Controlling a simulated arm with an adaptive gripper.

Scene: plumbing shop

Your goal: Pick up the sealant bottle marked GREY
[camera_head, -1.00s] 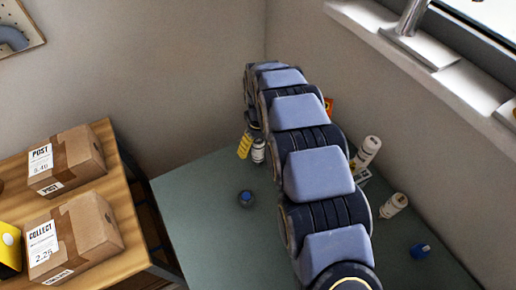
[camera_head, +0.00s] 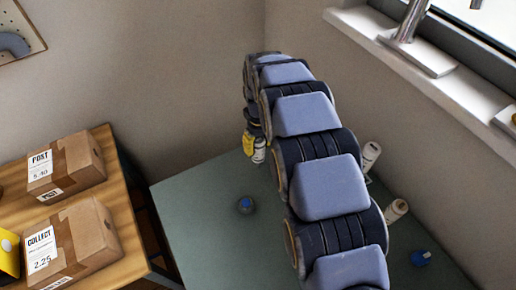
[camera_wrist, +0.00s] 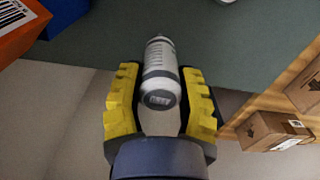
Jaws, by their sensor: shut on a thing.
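My gripper (camera_wrist: 160,72) has its yellow fingers on both sides of a white bottle (camera_wrist: 160,55) and is shut on it. The bottle has grey bands and a dark label patch whose lettering is too blurred to read surely. In the head view my gripper (camera_head: 254,146) is at the far left end of the green table (camera_head: 200,190), and the bottle (camera_head: 259,151) shows beside a yellow finger. Two other white bottles stand right of my arm, one farther back (camera_head: 370,156) and one nearer (camera_head: 396,210), both partly hidden by it.
Cardboard boxes (camera_head: 85,240) sit on a wooden table at left. An orange box (camera_wrist: 18,25) is near the gripper. Walls bound the back and right.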

